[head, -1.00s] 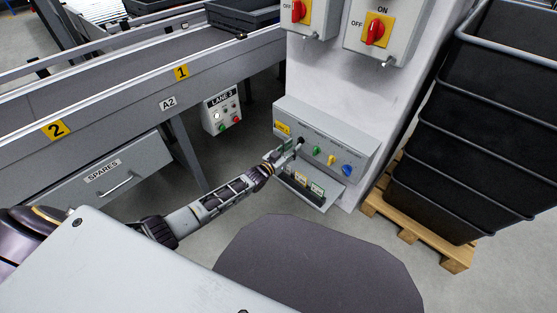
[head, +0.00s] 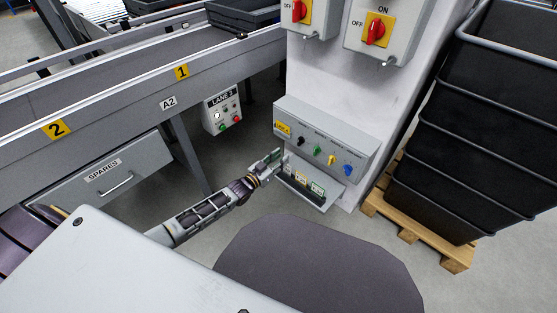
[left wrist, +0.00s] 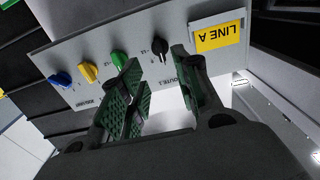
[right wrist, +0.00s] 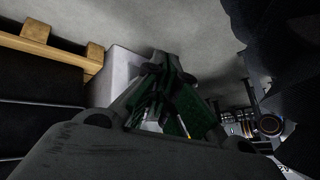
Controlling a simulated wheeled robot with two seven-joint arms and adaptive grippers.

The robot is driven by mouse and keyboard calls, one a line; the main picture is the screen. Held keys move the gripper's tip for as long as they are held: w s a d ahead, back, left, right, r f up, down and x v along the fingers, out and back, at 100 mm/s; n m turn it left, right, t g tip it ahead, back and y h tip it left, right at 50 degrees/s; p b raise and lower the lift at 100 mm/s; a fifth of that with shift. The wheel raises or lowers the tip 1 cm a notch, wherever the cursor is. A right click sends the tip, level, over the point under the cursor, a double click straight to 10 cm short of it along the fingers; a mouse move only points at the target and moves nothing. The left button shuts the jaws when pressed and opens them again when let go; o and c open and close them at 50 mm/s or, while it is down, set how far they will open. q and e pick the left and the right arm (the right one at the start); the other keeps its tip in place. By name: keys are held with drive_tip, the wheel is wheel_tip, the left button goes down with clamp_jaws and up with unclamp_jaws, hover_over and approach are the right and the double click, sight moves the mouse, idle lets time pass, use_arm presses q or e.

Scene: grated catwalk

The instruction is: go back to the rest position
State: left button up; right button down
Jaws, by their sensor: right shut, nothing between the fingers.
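My left gripper (head: 272,160) is in front of the left end of a grey control panel (head: 330,133) on the white pillar. In the left wrist view its fingers (left wrist: 160,95) stand apart with nothing between them, clear of the knobs. The panel carries a black knob (left wrist: 157,50), a green knob (left wrist: 119,59), a yellow knob (left wrist: 89,72) and a blue knob (left wrist: 61,79). A yellow LINE A label (left wrist: 217,36) sits beside the black knob. My right gripper (right wrist: 165,85) shows only in the right wrist view, closed and empty.
A small open tray (head: 313,190) with cards is under the panel. Black bins (head: 470,130) stand on a wooden pallet (head: 410,228) at the right. A conveyor (head: 130,100) with a SPARES drawer (head: 105,172) is at the left. Bare floor (head: 215,250) lies below.

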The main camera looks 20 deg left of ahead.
use_arm(q)
drive_tip(key=shift+s+a, duration=0.1)
drive_tip(key=shift+s, duration=0.2)
idle(0.5)
